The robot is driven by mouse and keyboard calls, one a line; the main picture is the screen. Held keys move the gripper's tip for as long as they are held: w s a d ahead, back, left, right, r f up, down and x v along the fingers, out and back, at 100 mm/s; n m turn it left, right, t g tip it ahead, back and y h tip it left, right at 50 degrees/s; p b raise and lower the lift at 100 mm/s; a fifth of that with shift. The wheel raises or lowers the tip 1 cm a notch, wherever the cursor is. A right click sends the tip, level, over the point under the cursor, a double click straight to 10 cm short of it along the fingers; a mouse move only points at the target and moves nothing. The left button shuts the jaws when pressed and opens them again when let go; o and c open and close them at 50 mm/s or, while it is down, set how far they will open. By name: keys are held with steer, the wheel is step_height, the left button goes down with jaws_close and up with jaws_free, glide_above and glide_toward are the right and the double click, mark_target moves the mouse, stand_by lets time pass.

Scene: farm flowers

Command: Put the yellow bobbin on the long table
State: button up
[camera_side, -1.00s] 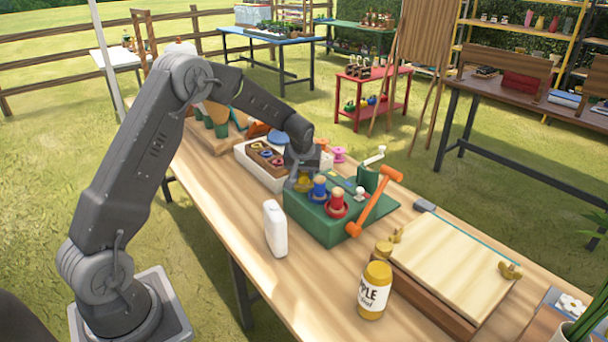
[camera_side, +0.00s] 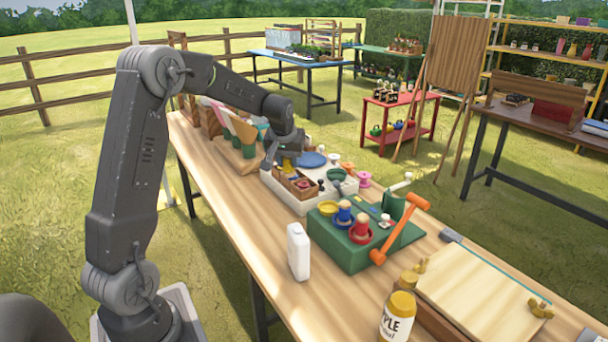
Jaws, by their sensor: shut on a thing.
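The long wooden table (camera_side: 232,205) runs from the back left to the front right. My gripper (camera_side: 287,166) is over the white tray (camera_side: 308,206) on it, pointing down. It is shut on the yellow bobbin (camera_side: 288,165), of which only a small part shows; the jaws are mostly hidden by the wrist. I cannot tell how far the bobbin is above the tray. The green box (camera_side: 347,254) stands in front of the tray. On it are an empty yellow holder (camera_side: 328,208), a blue bobbin (camera_side: 344,214) and a red bobbin (camera_side: 361,228).
A white bottle (camera_side: 299,252) stands left of the green box, with bare table around it. An orange handle (camera_side: 400,229) sticks up at the box's right. A pink spool (camera_side: 364,180) stands behind. A jar (camera_side: 397,317) and a wooden board (camera_side: 485,295) are at the front right.

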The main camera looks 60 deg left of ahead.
steer(key=s+a+f, duration=0.4)
steer(key=s+a, duration=0.3)
steer(key=a, duration=0.3)
steer(key=s+a+f, duration=0.5)
steer(key=s+a, duration=0.2)
steer(key=a, duration=0.3)
steer(key=w+f, duration=0.2)
steer(key=w, duration=0.1)
steer(key=w+d+f, duration=0.1)
steer(key=w+f, duration=0.1)
steer(key=w, duration=0.2)
steer(key=w+d+f, duration=0.1)
steer(key=w+f, duration=0.1)
steer(key=w, duration=0.2)
steer(key=shift+d+f, duration=0.15)
steer(key=shift+f, duration=1.95)
steer(key=o, duration=0.9)
steer(key=shift+f, duration=0.15)
